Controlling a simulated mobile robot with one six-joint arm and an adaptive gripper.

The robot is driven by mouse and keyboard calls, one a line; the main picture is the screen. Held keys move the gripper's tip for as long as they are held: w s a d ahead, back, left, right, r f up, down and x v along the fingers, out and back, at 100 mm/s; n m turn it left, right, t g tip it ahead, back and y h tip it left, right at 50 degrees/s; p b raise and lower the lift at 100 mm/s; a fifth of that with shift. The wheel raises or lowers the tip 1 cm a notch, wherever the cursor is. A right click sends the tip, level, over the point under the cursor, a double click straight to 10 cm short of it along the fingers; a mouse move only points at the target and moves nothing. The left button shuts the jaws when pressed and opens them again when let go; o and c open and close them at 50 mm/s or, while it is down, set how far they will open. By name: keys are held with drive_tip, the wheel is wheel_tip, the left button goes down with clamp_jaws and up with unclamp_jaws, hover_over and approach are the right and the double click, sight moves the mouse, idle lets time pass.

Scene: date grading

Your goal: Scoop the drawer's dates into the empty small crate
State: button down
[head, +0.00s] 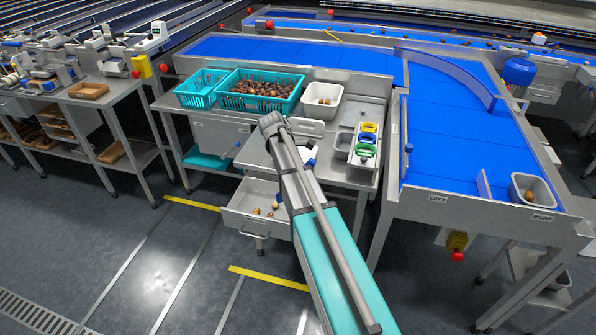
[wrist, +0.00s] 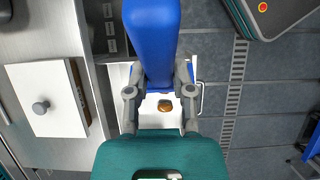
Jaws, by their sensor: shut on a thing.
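The open drawer (head: 237,218) juts out below the workbench, with a few brown dates (head: 258,211) on its floor. In the wrist view one date (wrist: 165,105) shows on the pale drawer floor. My gripper (wrist: 160,100) is shut on a blue scoop (wrist: 152,35), above the drawer. In the head view my arm hides most of the gripper and part of the drawer; a blue piece (head: 309,158) shows beside it. The empty small crate (head: 201,90) is teal and stands on the bench at the left, beside a larger teal crate (head: 232,101) full of dates.
A white bin (head: 309,112) with a few dates stands right of the large crate. A rack (head: 364,160) with coloured handles is at the bench's right. The blue conveyor (head: 450,130) borders the bench behind and right. Floor in front is clear.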

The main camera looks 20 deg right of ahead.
drive_tip(key=shift+f+b, duration=7.1)
drive_tip(key=shift+f, duration=0.05)
drive_tip(key=t+y+b, duration=0.4)
drive_tip(key=y, duration=0.1)
hover_over(270, 214)
drive_tip(key=s+d, duration=0.1)
drive_tip(key=d, duration=0.1)
drive_tip(key=shift+s+a+f, duration=0.1)
drive_tip(key=shift+a+f, duration=0.05)
drive_tip(key=shift+f, duration=1.3)
drive_tip(key=shift+s+a+f, duration=0.1)
drive_tip(key=shift+f, duration=1.35)
drive_tip(key=shift+w+a+f+y+b, duration=0.25)
drive_tip(key=shift+w+a+f+b, duration=0.15)
drive_tip(key=shift+a, duration=0.15)
drive_tip(key=shift+w+a+f+y+b, duration=0.25)
drive_tip(key=shift+w+a+f+b, duration=0.15)
drive_tip(key=shift+a, duration=0.1)
drive_tip(key=shift+s+d+f+t+y+b, duration=0.3)
drive_tip(key=shift+f+t+y+b, duration=0.3)
drive_tip(key=shift+b, duration=0.45)
drive_tip(key=shift+s+d+f+t+y+b, duration=0.25)
drive_tip(key=shift+f+t+y+b, duration=0.4)
drive_tip(key=shift+b, duration=0.35)
drive_tip(key=shift+d+f+y+b, duration=0.15)
drive_tip(key=shift+y+b, duration=0.4)
drive_tip(key=shift+b, duration=0.15)
drive_tip(key=shift+t, duration=0.35)
